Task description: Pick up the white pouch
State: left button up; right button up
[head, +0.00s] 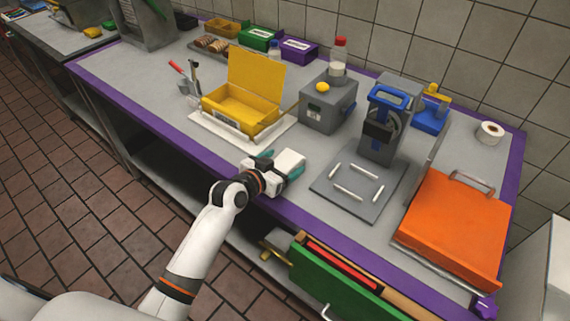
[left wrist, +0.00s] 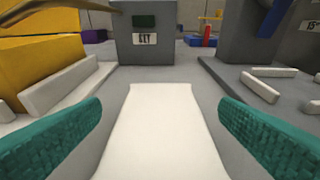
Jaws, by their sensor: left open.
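The white pouch (head: 289,160) lies near the front edge of the grey counter, in front of the grey box. In the left wrist view the pouch (left wrist: 155,125) is a flat, pale shape running away from the camera between my two teal fingertips. My left gripper (head: 281,164) is open, with one finger on each side of the pouch. In the left wrist view a gap shows between the pouch and each finger (left wrist: 160,130). My right gripper is not in view.
An open yellow box (head: 240,103) stands on a white board to the left. A grey box (head: 328,107) with a yellow button is behind the pouch. A grey plate with white bars (head: 345,207) and a dark press (head: 381,125) are to the right, then an orange case (head: 455,228).

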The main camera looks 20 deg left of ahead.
pick_arm(q)
jog(key=c, duration=1.1)
